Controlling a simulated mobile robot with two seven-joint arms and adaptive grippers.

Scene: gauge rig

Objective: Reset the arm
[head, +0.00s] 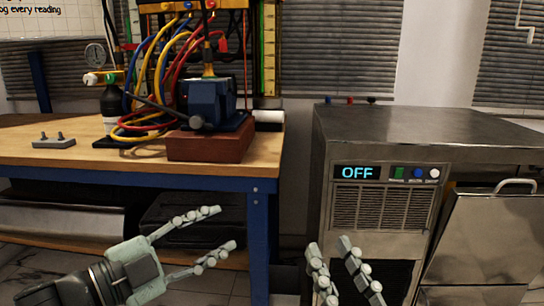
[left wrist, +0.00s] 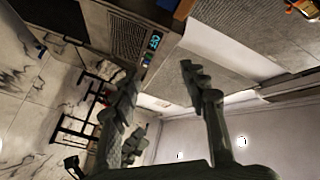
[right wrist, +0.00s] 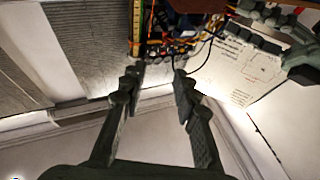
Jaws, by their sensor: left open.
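My left gripper (head: 227,230) is open and empty, in front of the workbench's right end and below its top. Its two fingers stand apart in the left wrist view (left wrist: 156,72). My right gripper (head: 330,245) is in front of the steel machine with its fingers pointing up. Its fingers are also apart with nothing between them in the right wrist view (right wrist: 159,76). Neither gripper touches anything that I can see.
The wooden workbench (head: 90,153) carries a blue device on a red-brown block (head: 207,147), coloured hoses, a gauge (head: 95,54) and a grey plate (head: 54,142). The steel machine (head: 420,130) on the right has a display (head: 357,173) reading OFF. A gap separates bench and machine.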

